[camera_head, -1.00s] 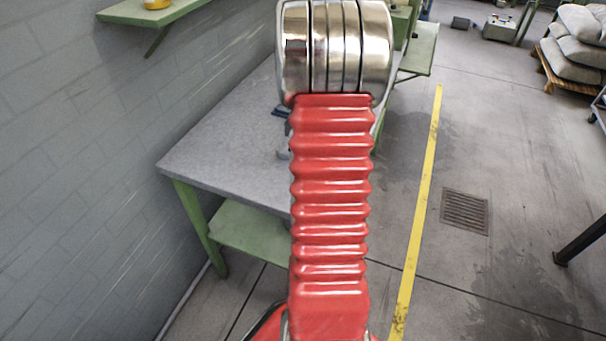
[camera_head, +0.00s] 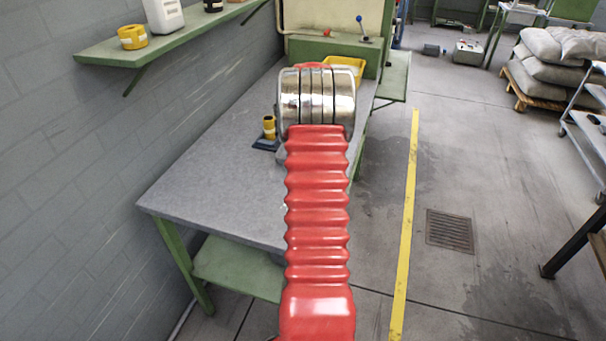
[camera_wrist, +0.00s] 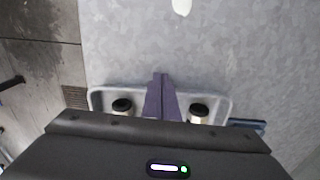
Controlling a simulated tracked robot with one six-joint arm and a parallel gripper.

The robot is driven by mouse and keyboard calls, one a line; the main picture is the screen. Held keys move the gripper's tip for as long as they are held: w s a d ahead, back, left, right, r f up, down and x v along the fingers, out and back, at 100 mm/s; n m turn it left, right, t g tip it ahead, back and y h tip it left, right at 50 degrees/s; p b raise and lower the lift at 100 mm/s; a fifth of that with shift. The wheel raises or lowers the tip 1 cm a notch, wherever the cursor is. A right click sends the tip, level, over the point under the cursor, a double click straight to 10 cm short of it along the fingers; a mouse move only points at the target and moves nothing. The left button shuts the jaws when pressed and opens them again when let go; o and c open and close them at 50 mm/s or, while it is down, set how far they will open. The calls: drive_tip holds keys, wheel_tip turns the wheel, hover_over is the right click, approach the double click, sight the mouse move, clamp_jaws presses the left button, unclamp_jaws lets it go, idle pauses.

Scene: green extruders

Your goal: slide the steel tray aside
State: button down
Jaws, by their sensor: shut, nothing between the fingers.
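The steel tray (camera_wrist: 215,98) shows in the wrist view as a pale, shallow tray with a raised rim, lying on the grey bench top. Two small jars with black lids, a left jar (camera_wrist: 122,106) and a right jar (camera_wrist: 198,109), stand in it. My gripper (camera_wrist: 160,78) is shut and empty; its fingertips overlap the tray's rim in the picture between the jars. I cannot tell whether they touch the tray. My gripper's dark body hides the near part of the tray. In the head view my red arm hides my gripper and most or all of the tray.
The bench top (camera_head: 215,165) is largely clear to the left of my arm. A yellow-and-dark object (camera_head: 269,127) stands on a blue base beside my arm. A yellow bin (camera_head: 345,68) and a green machine (camera_head: 330,45) are at the back. A grey wall borders the left.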

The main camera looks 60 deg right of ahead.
drive_tip(key=shift+w+d, duration=0.2)
drive_tip(key=shift+d, duration=0.65)
drive_tip(key=shift+w+d, duration=0.2)
drive_tip(key=shift+d, duration=0.6)
drive_tip(key=shift+a, duration=0.2)
drive_tip(key=shift+s+a, duration=0.2)
drive_tip(key=shift+a, duration=0.6)
drive_tip(key=shift+s+a, duration=0.15)
drive_tip(key=shift+a, duration=0.65)
drive_tip(key=shift+s+a+r, duration=0.1)
drive_tip(key=shift+a+r, duration=0.05)
drive_tip(key=shift+r, duration=0.05)
wheel_tip(320, 180, up, 10)
drive_tip(key=shift+f, duration=0.25)
